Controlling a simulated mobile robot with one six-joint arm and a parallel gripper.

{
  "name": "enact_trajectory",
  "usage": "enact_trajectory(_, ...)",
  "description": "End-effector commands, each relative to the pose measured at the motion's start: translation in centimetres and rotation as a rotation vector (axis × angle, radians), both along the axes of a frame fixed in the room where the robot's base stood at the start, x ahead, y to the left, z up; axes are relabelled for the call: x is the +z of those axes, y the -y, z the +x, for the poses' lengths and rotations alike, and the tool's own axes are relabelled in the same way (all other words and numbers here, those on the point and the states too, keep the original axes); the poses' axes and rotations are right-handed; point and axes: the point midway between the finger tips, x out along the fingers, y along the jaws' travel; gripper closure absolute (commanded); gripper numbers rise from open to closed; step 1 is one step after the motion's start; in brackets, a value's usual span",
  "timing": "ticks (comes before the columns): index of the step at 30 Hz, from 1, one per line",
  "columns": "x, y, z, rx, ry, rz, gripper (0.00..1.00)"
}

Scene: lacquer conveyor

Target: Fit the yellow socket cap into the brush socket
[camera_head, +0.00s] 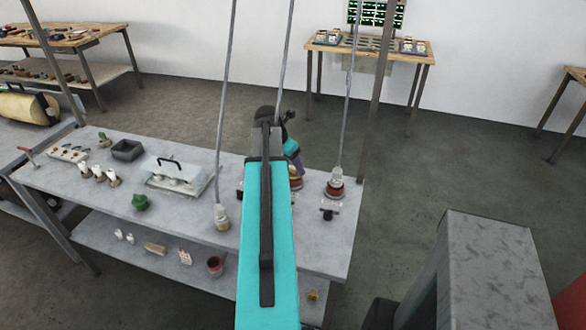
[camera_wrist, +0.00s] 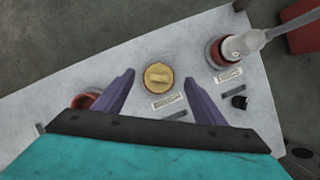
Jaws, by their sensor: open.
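The round yellow socket cap (camera_wrist: 158,76), with a raised bar across its top, lies between my fingertips in the wrist view. A bit of yellow (camera_head: 297,183) shows beneath my gripper in the head view. My gripper (camera_wrist: 158,82) is open, pointing down at the bench, with a purple finger on each side of the cap and visible gaps. I cannot tell what the cap rests on. A red ring-shaped socket (camera_wrist: 86,98) is partly hidden behind my left finger. Another red socket (camera_wrist: 222,50) at right holds a pale hose fitting. I cannot tell which is the brush socket.
Hoses hang to the bench, one ending in a pale fitting (camera_head: 221,216) left of my arm. A clear lidded box (camera_head: 172,178), a dark tray (camera_head: 127,149) and a green knob (camera_head: 140,202) stand further left. Small labels (camera_wrist: 167,101) lie near the sockets.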

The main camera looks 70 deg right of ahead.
Motion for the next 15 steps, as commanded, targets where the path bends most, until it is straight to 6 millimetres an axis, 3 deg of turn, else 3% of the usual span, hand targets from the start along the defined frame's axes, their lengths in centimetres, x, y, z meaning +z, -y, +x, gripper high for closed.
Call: enact_trajectory(15, 5.2, -2.0, 1.0, 0.000, 0.000, -0.001, 0.36)
